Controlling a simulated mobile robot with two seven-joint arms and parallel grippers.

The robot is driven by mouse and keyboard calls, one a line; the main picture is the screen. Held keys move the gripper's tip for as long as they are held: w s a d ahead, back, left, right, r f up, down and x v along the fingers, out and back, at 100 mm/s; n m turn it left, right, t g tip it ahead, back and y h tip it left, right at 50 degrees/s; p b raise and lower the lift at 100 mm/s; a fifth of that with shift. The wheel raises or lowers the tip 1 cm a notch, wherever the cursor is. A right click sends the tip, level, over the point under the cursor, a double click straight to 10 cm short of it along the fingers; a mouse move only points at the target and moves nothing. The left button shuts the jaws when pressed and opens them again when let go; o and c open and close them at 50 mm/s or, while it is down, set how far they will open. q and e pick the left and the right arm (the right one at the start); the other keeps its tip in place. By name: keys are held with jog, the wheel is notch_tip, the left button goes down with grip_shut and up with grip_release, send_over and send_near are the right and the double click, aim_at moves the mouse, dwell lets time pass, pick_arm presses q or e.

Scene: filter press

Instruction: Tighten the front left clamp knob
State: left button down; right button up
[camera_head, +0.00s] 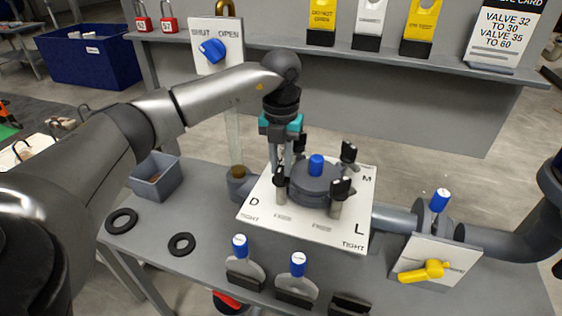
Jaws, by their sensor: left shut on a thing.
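The filter press is a round dark grey housing (318,184) with a blue cap (316,165) on top, on a white plate marked D, M, L and TIGHT. Black clamp knobs stand around it: one at the back right (348,152), one at the front right (341,188), and the front left clamp knob (280,179). My left gripper (279,166) points down from above, its fingers shut on the front left clamp knob. The fingers partly hide this knob and the left rear of the housing. My right gripper is not in view.
A yellow-handled valve (424,271) and pipe are on the right. Black rings (182,244) and a grey bin (157,178) lie left. A shelf with tags (369,19) runs behind.

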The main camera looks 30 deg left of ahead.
aim_at(281, 166)
pick_arm(q)
jog(key=m, duration=0.4)
jog(key=shift+m, duration=2.8)
jog(key=c, duration=0.8)
grip_release()
jog(key=shift+o, duration=0.2)
jog(key=shift+r, duration=0.1)
notch_tip(281, 166, up, 15)
jog(key=shift+p, duration=0.3)
